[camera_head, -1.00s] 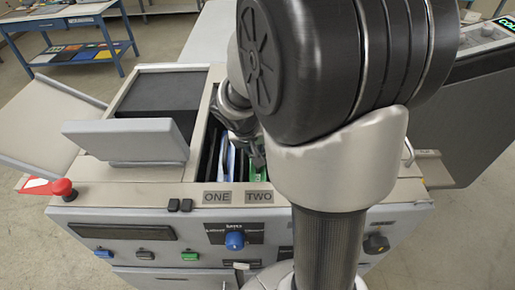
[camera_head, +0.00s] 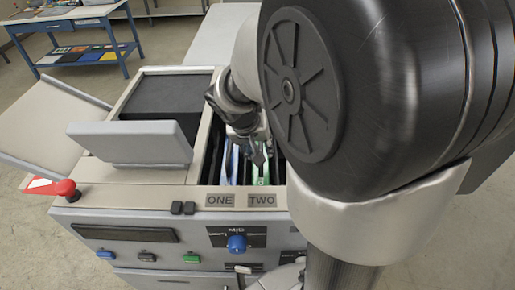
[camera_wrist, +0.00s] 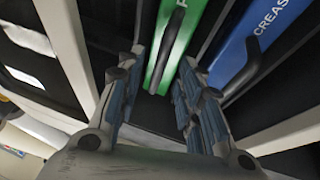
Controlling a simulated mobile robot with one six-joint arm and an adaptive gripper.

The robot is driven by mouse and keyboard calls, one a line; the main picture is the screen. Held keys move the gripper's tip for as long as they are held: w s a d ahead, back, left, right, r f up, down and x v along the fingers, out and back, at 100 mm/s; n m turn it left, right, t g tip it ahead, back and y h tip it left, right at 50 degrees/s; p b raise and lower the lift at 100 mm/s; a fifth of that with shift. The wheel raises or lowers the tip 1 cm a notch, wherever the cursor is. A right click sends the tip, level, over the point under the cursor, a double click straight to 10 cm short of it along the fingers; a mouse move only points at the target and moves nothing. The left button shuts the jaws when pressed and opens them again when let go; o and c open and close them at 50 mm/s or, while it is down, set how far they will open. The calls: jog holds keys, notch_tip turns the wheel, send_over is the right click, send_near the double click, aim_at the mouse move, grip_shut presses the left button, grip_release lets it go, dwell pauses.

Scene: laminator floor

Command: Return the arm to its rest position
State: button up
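My gripper (camera_wrist: 157,88) is open in the wrist view, its two fingers apart with nothing held between them. Beyond the fingertips is a green cassette (camera_wrist: 168,45) with a black handle. A blue cassette (camera_wrist: 240,52), partly lettered "CREAS", is to its right. In the head view my gripper (camera_head: 250,145) hangs over the machine's slots, above the blue cassette (camera_head: 232,165) and the green cassette (camera_head: 260,172). My arm's large dark joint fills the right side and hides much of the machine there.
The machine's front panel (camera_head: 120,250) carries a blue knob (camera_head: 237,243) and several buttons. Plates "ONE" (camera_head: 219,200) and "TWO" (camera_head: 262,200) are at the slots' front edge. A red stop button (camera_head: 66,189) and a raised grey flap (camera_head: 130,142) stand left. A blue-framed table (camera_head: 70,25) is behind.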

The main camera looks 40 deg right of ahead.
jog(key=v, duration=0.7)
jog(key=s+a+n, duration=0.1)
jog(key=s+a, duration=0.1)
jog(key=s+a+r+n+y, duration=0.1)
jog(key=s+a, duration=0.2)
jog(key=s+a+r+n+t, duration=0.1)
jog(key=s+a, duration=0.1)
jog(key=a, duration=0.1)
jog(key=shift+s+r+y, duration=0.1)
jog(key=shift+s+y, duration=0.05)
jog(key=shift+y, duration=0.25)
jog(key=s+a+f+n+t+y, duration=0.1)
jog(key=s+a+n+y, duration=0.1)
jog(key=s+a+n, duration=0.2)
jog(key=s+a, duration=0.3)
jog(key=shift+s+a+f+y, duration=0.15)
jog(key=shift+s+a+y, duration=0.05)
jog(key=shift+s+y, duration=0.1)
